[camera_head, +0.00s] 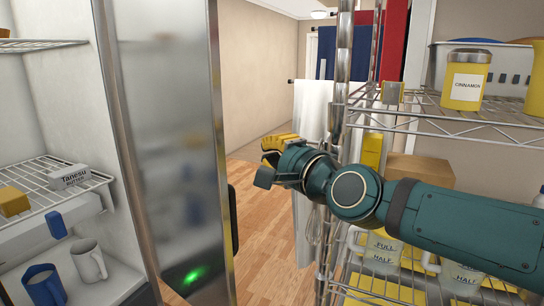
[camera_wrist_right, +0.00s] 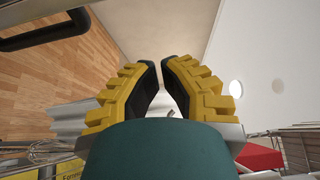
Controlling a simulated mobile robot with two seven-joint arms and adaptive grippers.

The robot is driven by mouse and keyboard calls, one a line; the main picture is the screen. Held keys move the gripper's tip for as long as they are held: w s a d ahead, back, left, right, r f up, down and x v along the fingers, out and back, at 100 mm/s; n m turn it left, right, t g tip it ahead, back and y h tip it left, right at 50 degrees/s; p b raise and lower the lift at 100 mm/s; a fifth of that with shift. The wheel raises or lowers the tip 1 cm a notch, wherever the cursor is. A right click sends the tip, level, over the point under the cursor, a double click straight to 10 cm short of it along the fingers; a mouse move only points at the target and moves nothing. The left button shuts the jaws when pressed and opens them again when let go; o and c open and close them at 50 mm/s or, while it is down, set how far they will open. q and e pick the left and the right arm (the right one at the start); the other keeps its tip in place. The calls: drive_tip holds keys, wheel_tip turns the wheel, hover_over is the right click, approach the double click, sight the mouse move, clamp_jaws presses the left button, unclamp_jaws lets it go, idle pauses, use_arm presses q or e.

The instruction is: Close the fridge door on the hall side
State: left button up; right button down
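The fridge (camera_head: 58,90) is on the left of the head view, with its inside showing. A tall steel door panel (camera_head: 170,130) stands at its right, with a green light low on its face. A dark upright handle (camera_head: 233,220) is at the panel's right edge. My right gripper (camera_head: 270,165) is in front of the hall opening, right of the panel and apart from it. In the wrist view my right gripper (camera_wrist_right: 160,62) has its fingertips nearly together with nothing between them. A dark bar (camera_wrist_right: 45,35) crosses the upper left there. My left gripper is not in view.
A wire rack (camera_head: 450,122) with a cinnamon tin (camera_head: 466,80) and yellow-white jugs stands close around my right arm. The wooden floor (camera_head: 265,220) between panel and rack is clear.

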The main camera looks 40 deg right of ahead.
drive_tip(key=w, duration=0.8)
drive_tip(key=shift+s+a+p, duration=0.15)
drive_tip(key=shift+s+a, duration=0.3)
drive_tip(key=shift+a, duration=0.35)
drive_tip(key=shift+s+a+p, duration=0.15)
drive_tip(key=shift+s+a, duration=0.3)
drive_tip(key=shift+a, duration=0.3)
drive_tip(key=shift+a, duration=0.15)
